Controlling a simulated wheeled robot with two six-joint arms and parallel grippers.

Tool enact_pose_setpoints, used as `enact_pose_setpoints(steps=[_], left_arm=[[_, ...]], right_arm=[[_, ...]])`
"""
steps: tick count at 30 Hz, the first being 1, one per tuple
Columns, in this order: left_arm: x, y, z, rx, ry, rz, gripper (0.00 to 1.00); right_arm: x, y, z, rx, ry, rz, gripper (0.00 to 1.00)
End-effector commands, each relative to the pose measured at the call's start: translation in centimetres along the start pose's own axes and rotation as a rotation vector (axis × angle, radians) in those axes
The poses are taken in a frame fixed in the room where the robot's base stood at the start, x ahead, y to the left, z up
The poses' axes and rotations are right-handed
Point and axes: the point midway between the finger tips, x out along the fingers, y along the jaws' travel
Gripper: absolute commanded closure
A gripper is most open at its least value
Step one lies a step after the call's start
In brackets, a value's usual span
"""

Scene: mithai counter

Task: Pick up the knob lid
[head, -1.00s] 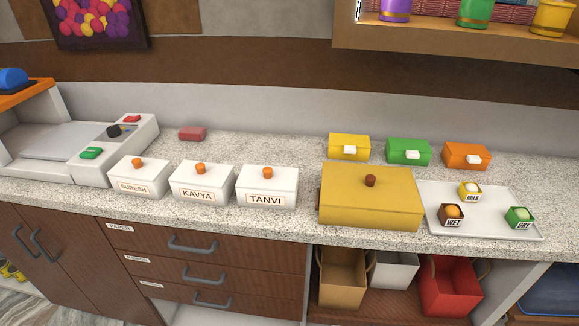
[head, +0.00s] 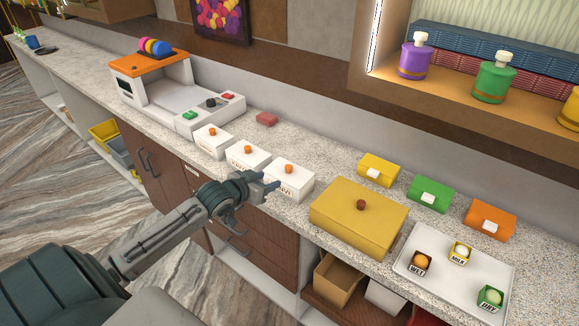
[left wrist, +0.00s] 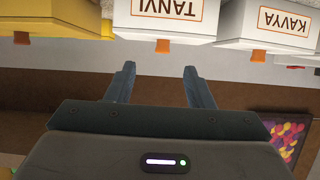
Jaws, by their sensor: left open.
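A mustard-yellow box (head: 345,222) with a flat lid and a brown knob (head: 361,205) sits on the counter, lid on. To its left stand three white lidded boxes with orange knobs: the Tanvi box (head: 284,182), the Kavya box (head: 246,157) and the Suresh box (head: 212,141). My left gripper (head: 272,185) is open and empty, in front of the Tanvi box and partly hiding it. In the left wrist view, upside down, its fingers (left wrist: 158,68) point toward the Tanvi box (left wrist: 165,18), apart from its orange knob (left wrist: 162,46). My right gripper is out of view.
A white tray (head: 405,262) with three small labelled boxes lies at the right. A scale-like machine (head: 170,92) is at the left. A shelf (head: 450,105) overhangs the back right.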

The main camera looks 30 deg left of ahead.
Motion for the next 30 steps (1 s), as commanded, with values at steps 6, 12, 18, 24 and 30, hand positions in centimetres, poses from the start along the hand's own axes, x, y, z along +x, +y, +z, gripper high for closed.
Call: enact_pose_setpoints(steps=[6,12,18,24,30], left_arm=[[2.6,-0.2,-0.9,-0.01,0.018,0.002,0.52],[5.1,-0.3,-0.9,-0.007,0.016,0.002,0.52],[6.3,-0.2,-1.3,-0.005,0.016,0.002,0.52],[8.9,-0.2,-2.0,-0.009,0.014,0.003,0.52],[10.6,-0.2,-1.7,-0.004,0.015,0.003,0.52]], right_arm=[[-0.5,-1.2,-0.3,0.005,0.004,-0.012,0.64],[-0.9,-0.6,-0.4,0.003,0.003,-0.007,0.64],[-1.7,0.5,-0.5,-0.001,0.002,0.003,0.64],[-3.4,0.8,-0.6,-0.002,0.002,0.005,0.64],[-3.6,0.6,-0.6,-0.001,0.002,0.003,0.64]])
